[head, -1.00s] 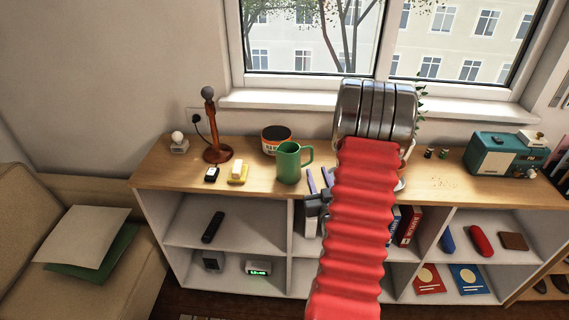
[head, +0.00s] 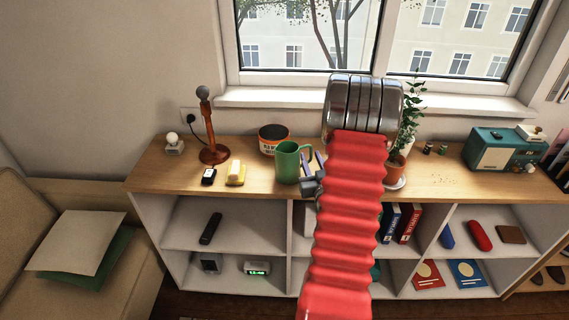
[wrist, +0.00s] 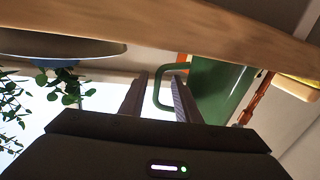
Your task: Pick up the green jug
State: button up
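The green jug (head: 287,163) stands upright on the wooden top of the shelf unit, with its handle to the right. In the wrist view the jug (wrist: 217,88) appears upside down, its handle towards my fingers. My gripper (wrist: 160,77) is open, with its two dark fingers apart and the handle's outer bar showing between them. I cannot tell how deep the handle lies between the fingers. In the head view my gripper (head: 313,161) is just right of the jug, beside the handle, and partly hidden by my red arm.
An orange-banded pot (head: 273,136) stands close behind the jug. A yellow butter dish (head: 235,174), a small black item (head: 209,177) and a brown stand (head: 213,154) are to its left. A potted plant (head: 396,163) stands on the right, behind my arm.

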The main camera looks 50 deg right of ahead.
jog(key=shift+d+x, duration=0.2)
jog(key=shift+x, duration=0.9)
jog(key=shift+s, duration=0.2)
jog(key=shift+w, duration=0.1)
jog(key=shift+c, duration=0.6)
grip_shut()
